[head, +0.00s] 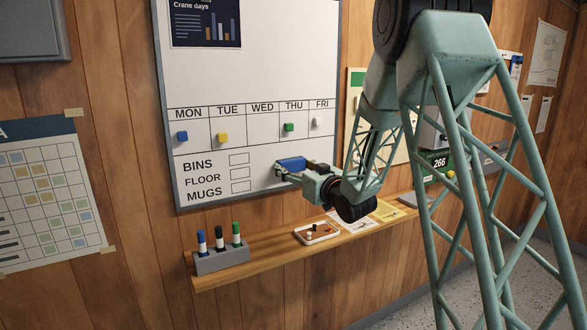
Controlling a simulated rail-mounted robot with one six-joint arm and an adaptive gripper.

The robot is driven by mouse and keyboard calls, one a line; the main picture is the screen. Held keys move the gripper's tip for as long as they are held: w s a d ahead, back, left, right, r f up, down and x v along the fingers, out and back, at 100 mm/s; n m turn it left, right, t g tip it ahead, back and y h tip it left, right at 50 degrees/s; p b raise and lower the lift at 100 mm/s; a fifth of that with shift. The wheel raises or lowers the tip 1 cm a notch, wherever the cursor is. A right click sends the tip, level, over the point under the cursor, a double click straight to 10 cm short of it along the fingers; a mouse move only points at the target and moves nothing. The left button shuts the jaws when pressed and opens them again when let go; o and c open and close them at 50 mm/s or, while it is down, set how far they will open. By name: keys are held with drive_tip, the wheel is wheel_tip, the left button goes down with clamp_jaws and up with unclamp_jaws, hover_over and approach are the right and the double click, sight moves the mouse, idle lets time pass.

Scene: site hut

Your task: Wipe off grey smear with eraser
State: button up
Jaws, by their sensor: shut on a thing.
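The whiteboard (262,72) hangs on the wood wall, with a weekday row and a list reading BINS, FLOOR, MUGS. My gripper (283,171) is shut on the blue eraser (292,162) at the board's lower right, right of the check boxes. The eraser is at or very close to the board face; I cannot tell whether it touches. No grey smear shows clearly; the eraser and gripper cover part of the board there.
Below the board, a wooden shelf (268,249) carries a grey marker holder (222,262) with several markers, a small white tray (317,234) and papers (386,210). Small coloured magnets (182,137) sit in the weekday row.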

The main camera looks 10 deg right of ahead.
sight(303, 165)
drive_tip(key=shift+d+r, duration=0.1)
drive_tip(key=shift+d, duration=0.05)
drive_tip(key=shift+w+d, duration=0.25)
drive_tip(key=shift+d, duration=0.55)
drive_tip(key=shift+w+d, duration=0.2)
drive_tip(key=shift+d, duration=0.6)
drive_tip(key=shift+d, duration=0.1)
drive_tip(key=shift+w+d, duration=0.35)
drive_tip(key=shift+d, duration=0.4)
drive_tip(key=shift+w+d, duration=0.3)
drive_tip(key=shift+d, duration=0.45)
drive_tip(key=shift+d, duration=0.1)
drive_tip(key=shift+w+d, duration=0.25)
drive_tip(key=shift+d, duration=0.6)
drive_tip(key=shift+w+d, duration=0.25)
drive_tip(key=shift+d, duration=0.55)
drive_tip(key=shift+d, duration=0.15)
